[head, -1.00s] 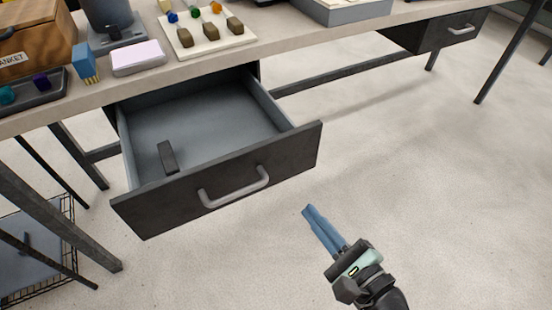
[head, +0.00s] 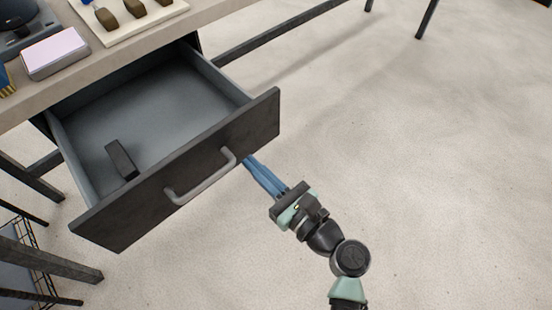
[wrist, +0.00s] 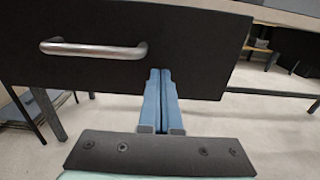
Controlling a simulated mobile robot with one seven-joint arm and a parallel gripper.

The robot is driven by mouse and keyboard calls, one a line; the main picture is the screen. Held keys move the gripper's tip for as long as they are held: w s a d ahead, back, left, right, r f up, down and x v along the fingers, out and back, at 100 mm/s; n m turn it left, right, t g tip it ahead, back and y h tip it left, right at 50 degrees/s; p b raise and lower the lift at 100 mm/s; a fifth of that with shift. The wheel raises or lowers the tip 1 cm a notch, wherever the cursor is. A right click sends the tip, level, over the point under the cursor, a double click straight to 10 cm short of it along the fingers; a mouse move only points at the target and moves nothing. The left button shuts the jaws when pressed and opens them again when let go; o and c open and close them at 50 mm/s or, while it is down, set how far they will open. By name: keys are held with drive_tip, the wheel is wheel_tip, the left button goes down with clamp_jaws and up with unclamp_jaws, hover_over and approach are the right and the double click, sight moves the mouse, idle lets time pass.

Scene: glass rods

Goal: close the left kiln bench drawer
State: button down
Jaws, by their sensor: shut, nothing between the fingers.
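The left kiln bench drawer (head: 185,180) is pulled well out from under the bench. Its dark front carries a grey bar handle (head: 203,182), and a small dark block (head: 120,158) lies inside. My gripper (head: 247,160) is shut and empty, its blue fingers pointing at the drawer front to the right of the handle. In the wrist view the fingertips (wrist: 160,72) overlap the drawer front (wrist: 205,45), right of the handle (wrist: 93,49). I cannot tell whether they touch it.
The bench top (head: 100,70) holds a pink-topped block (head: 55,58) and a cream board (head: 150,20) with brown blocks. A wire basket (head: 22,235) stands at lower left among dark bench legs. The floor (head: 430,170) at right is clear.

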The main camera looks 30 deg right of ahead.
drive_tip(key=shift+x, duration=1.45)
